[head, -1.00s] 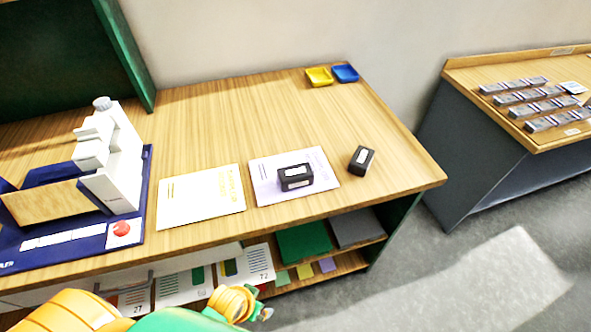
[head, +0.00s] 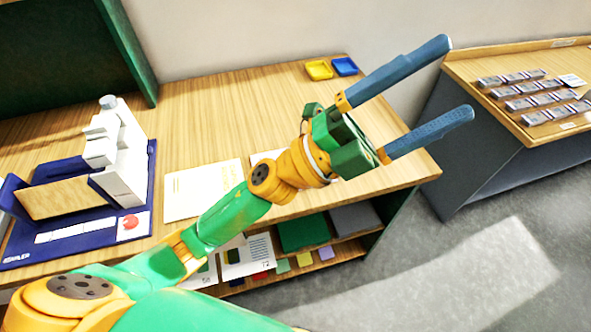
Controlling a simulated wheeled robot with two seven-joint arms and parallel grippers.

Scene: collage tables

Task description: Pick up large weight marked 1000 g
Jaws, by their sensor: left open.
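My left gripper (head: 457,78) is open and empty, its two long blue fingers spread wide and pointing right. It is over the right part of the wooden table (head: 220,110), and the fingers reach past the table's right edge in the picture. No weight can be seen now. The two black blocks with pale labels that show in the earlier frame are hidden behind my left arm and gripper. No 1000 g marking can be read. My right gripper is not in view.
A white device on a blue base (head: 120,165) stands at the left. A cream sheet (head: 200,190) lies mid-table. Yellow (head: 319,69) and blue (head: 344,66) trays sit at the back. A second table (head: 470,68) at the right holds rows of grey items.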

